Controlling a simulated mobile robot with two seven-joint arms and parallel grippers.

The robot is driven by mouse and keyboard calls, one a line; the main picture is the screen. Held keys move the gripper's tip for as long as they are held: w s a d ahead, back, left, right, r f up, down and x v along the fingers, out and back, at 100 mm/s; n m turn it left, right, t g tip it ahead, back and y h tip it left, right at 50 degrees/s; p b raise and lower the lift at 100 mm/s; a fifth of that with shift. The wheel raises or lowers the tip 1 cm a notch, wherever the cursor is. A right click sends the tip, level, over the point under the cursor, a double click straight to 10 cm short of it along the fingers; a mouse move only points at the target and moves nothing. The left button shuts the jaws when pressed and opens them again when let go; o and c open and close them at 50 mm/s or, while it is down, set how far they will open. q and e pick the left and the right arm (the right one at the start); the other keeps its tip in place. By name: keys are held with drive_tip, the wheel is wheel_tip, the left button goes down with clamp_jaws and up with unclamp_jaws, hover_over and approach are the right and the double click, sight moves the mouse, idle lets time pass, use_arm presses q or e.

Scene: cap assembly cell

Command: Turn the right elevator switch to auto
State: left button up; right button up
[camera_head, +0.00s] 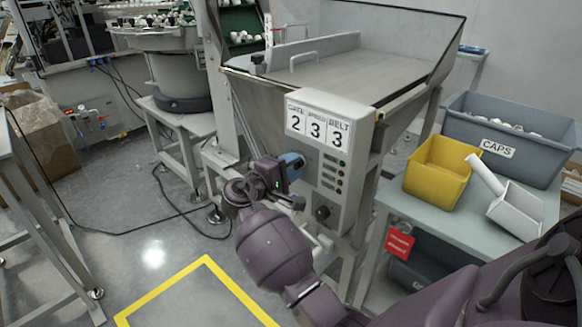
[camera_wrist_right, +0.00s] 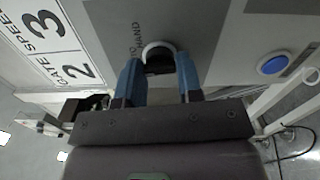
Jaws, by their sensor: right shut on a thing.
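The grey control box (camera_head: 352,180) stands on the front of the hopper and carries the elevator switch. In the right wrist view the switch (camera_wrist_right: 158,52) is a black knob in a white ring, with the word HAND printed beside it. My right gripper (camera_head: 291,166) is at the box's left part, and its blue fingers hide the switch in the head view. In the wrist view the right gripper (camera_wrist_right: 159,72) is shut on the knob, one finger on each side. I cannot read which position the knob points to. My left gripper is not in view.
The box has a number sign (camera_head: 318,126), small buttons and a black dial (camera_head: 322,212). A blue button (camera_wrist_right: 273,65) shows beside the switch. To the right, a table (camera_head: 440,225) holds a yellow bin (camera_head: 437,172), a white scoop (camera_head: 515,210) and a grey CAPS bin (camera_head: 510,145).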

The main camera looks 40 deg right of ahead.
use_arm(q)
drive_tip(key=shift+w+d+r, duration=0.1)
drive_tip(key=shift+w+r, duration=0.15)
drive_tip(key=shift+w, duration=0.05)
use_arm(e)
drive_tip(key=shift+m, duration=0.7)
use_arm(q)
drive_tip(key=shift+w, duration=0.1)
use_arm(e)
drive_tip(key=o, duration=0.9)
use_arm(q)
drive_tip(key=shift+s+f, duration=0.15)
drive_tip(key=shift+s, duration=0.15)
use_arm(e)
drive_tip(key=shift+a, duration=0.15)
